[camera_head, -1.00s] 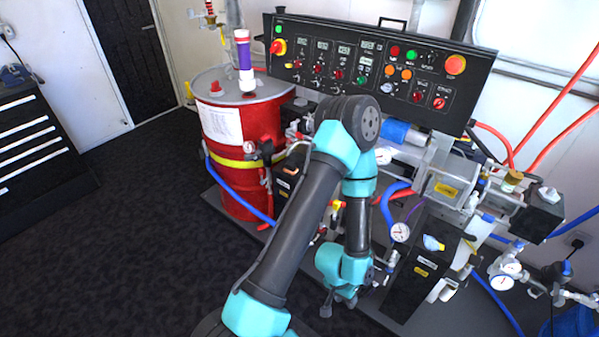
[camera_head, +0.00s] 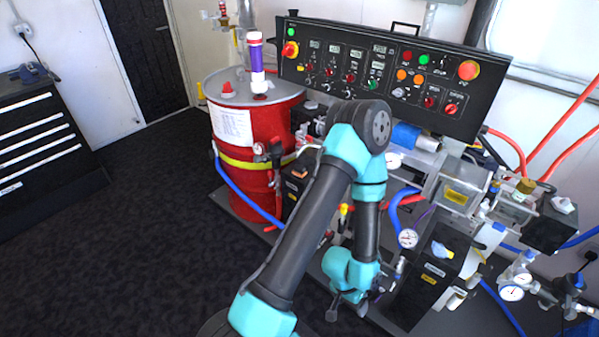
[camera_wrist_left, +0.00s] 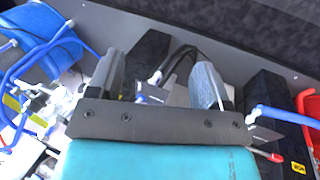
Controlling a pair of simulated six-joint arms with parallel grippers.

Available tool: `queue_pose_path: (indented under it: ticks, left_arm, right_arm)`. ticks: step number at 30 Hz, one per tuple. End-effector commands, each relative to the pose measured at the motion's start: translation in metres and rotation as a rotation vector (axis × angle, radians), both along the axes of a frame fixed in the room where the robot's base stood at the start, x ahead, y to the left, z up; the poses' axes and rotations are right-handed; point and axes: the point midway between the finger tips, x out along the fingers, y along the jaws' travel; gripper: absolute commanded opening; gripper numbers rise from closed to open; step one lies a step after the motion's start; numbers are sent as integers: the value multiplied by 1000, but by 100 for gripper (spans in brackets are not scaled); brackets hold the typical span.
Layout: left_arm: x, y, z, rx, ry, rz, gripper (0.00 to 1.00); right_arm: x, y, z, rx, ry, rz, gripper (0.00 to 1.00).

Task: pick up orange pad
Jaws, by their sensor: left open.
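A small orange pad (camera_head: 298,172) appears to lie on top of a black box in front of the red drum in the head view. I cannot make out the pad in the left wrist view. My left gripper (camera_head: 348,306) hangs low in front of the machine, to the right of the pad and nearer to me, apart from it. In the left wrist view the two jaws of my left gripper (camera_wrist_left: 155,80) stand wide apart with nothing held between them. My right gripper is in neither view.
The red drum (camera_head: 262,130) stands behind the pad, with a blue hose (camera_head: 240,192) curving down its front. The control panel (camera_head: 375,75) overhangs at the back. Pipes and gauges (camera_head: 407,238) crowd the right. Dark floor (camera_head: 120,230) is clear at left.

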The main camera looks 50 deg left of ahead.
Motion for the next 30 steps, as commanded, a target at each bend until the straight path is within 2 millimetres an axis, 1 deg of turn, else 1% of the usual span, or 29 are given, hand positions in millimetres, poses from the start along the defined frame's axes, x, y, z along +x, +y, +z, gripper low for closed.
queue_pose_path:
  ticks: [1, 3, 11, 14, 17, 20, 21, 23, 24, 26, 27, 29, 30]
  left_arm:
    - [0, 0, 0, 0, 0, 0, 77]
    - [0, 0, 0, 0, 0, 0, 84]
    - [2, 1, 0, 0, -2, 1, 84]
    - [13, 7, -2, 2, -11, 5, 84]
    - [39, 22, -4, 7, -33, 12, 84]
    - [75, 49, -6, 18, -62, 18, 84]
    - [92, 63, -5, 25, -75, 20, 84]
    - [116, 87, -2, 37, -94, 24, 84]
    - [132, 106, 0, 47, -107, 27, 84]
    - [154, 134, 7, 64, -124, 28, 84]
    - [167, 154, 12, 76, -134, 30, 84]
    - [185, 186, 21, 96, -148, 34, 84]
    - [196, 209, 28, 112, -157, 34, 84]
  right_arm:
    - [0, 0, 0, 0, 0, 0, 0]
    - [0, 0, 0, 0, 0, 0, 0]
    - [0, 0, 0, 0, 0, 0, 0]
    - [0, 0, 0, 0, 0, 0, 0]
    - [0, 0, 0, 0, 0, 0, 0]
    - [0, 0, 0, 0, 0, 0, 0]
    - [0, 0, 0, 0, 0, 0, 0]
    - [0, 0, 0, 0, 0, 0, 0]
    - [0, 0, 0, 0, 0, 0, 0]
    - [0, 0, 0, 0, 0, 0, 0]
    - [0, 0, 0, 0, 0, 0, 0]
    - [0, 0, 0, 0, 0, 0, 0]
    - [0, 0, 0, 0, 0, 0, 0]
